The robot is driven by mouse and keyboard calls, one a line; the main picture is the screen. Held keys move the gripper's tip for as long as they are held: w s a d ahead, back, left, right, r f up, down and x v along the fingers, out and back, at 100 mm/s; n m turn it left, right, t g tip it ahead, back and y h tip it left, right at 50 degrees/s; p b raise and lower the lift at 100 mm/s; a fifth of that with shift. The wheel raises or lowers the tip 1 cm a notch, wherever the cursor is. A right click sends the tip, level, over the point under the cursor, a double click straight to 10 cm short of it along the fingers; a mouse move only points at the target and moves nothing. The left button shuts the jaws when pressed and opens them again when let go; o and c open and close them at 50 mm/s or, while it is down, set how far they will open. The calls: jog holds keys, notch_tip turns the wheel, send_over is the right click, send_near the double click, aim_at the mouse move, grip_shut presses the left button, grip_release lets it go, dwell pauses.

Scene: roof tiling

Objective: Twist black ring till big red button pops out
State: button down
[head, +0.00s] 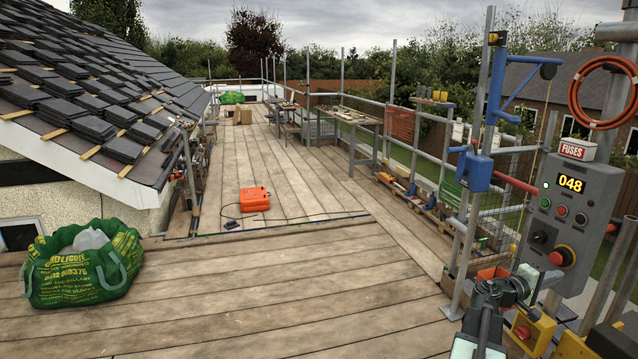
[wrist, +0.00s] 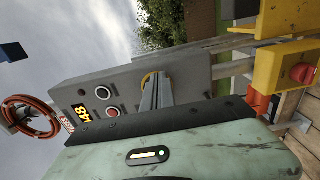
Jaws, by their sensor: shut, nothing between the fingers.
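A grey control box (head: 580,200) with an orange 048 display stands at the right in the head view. A big red button (head: 562,257) sits low on its face, with a dark round knob (head: 540,237) to its upper left. I cannot make out a separate black ring around the button. My gripper (head: 527,272) is in front of the box's lower part, just left of the red button. In the wrist view my gripper's fingers (wrist: 154,90) are together and empty, overlapping a yellow disc (wrist: 148,77) on the box face. They hide what sits on that disc; contact is unclear.
A yellow box (wrist: 281,66) with another red button (wrist: 303,73) is below the control box. An orange cable coil (head: 604,92) hangs above. Scaffold poles and a blue bracket (head: 475,172) stand to the left. The plank deck (head: 270,270) is mostly clear.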

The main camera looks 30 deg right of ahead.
aim_at(577, 259)
jog(key=shift+a, duration=0.1)
jog(key=d+r+p, duration=0.1)
jog(key=d, duration=0.1)
jog(key=d+r+p, duration=0.1)
jog(key=d, duration=0.1)
jog(key=s+d+r+p, duration=0.1)
jog(key=d, duration=0.1)
dwell(0.8)
jog(key=shift+w, duration=0.25)
dwell(0.6)
